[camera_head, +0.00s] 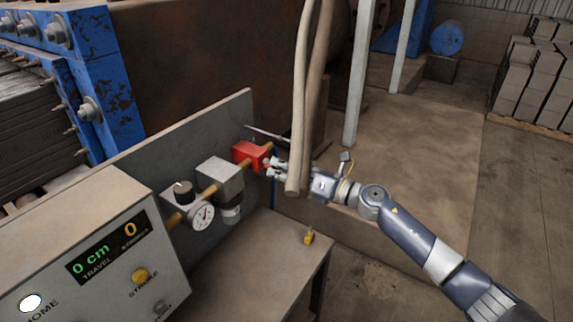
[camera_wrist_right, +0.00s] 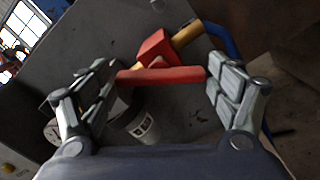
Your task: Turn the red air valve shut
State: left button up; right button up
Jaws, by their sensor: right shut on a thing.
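The red air valve (camera_head: 248,153) sits on the brass pipe on a grey upright panel (camera_head: 235,118). In the right wrist view its red block (camera_wrist_right: 156,48) is behind a red bar handle (camera_wrist_right: 160,76). The handle lies across the view, roughly level there. My right gripper (camera_head: 274,167) is at the valve from the right. In the wrist view its two fingers (camera_wrist_right: 160,82) are at the two ends of the handle, shut on it. In the head view the handle is mostly hidden by the fingers. My left gripper is in neither view.
A grey filter unit (camera_head: 221,178) and a round gauge (camera_head: 202,215) are on the same pipe, left of the valve. Two hanging hoses (camera_head: 299,100) pass close by my right gripper. A small yellow object (camera_head: 309,237) lies on the bench (camera_head: 268,262) below. A control box (camera_head: 90,255) stands at left.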

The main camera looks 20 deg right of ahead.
jog(key=m+p, duration=0.4)
jog(key=m, duration=0.7)
jog(key=shift+w+f+p, duration=0.1)
jog(key=shift+f+p, duration=0.05)
jog(key=shift+p, duration=0.2)
jog(key=shift+m, duration=0.3)
jog(key=o, duration=1)
jog(key=shift+f, duration=0.1)
jog(key=shift+d, duration=0.15)
jog(key=v, duration=1.2)
jog(key=shift+f, duration=0.1)
